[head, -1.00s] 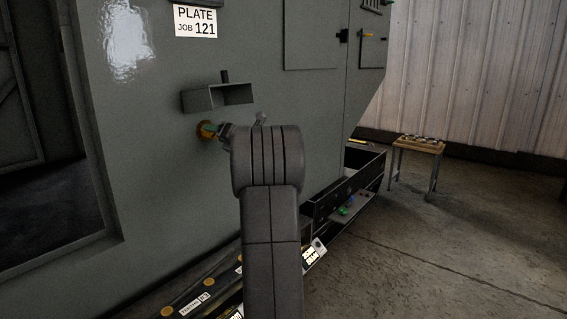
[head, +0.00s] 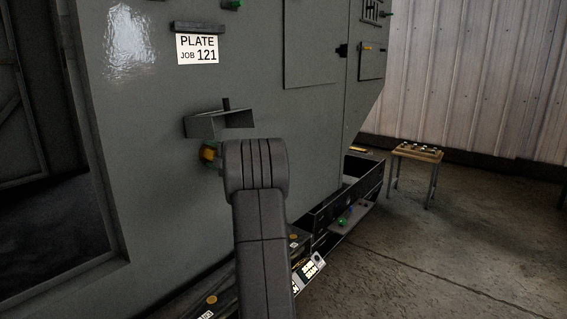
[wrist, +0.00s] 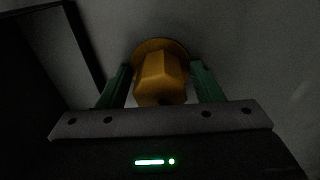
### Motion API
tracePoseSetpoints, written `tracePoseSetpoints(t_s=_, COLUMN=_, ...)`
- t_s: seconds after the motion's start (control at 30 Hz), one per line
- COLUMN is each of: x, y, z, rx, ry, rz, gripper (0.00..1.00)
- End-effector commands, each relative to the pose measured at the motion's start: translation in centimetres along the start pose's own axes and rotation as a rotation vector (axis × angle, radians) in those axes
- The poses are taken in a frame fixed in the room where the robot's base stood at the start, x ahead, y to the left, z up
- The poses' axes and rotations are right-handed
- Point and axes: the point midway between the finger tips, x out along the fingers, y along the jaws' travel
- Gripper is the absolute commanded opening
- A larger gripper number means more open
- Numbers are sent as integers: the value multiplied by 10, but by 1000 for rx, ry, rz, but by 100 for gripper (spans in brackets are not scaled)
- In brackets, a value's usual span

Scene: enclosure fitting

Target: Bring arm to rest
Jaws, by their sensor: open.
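My gripper (wrist: 160,88) shows in the wrist view with its two green fingers apart, one on each side of a yellow hex-shaped fitting (wrist: 160,75). The fitting has a round flange behind it and sits against the grey enclosure wall. I cannot tell whether the fingers touch it. In the head view the fitting (head: 208,152) shows on the wall just left of my arm, below a small open box. My arm hides most of the gripper there.
The grey enclosure (head: 150,110) fills the left, with a dark opening. A small open box (head: 218,124) juts out above the fitting. A black open bin (head: 345,195) stands low at the right. A small table (head: 418,153) stands farther right, with clear floor around it.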

Motion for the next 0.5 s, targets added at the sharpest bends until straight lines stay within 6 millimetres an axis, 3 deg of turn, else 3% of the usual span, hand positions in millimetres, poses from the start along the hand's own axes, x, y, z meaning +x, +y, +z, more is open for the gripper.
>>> tracePoseSetpoints(t_s=0.5, x=0, y=5, z=0, rx=526, ry=-1, rz=-2, gripper=60)
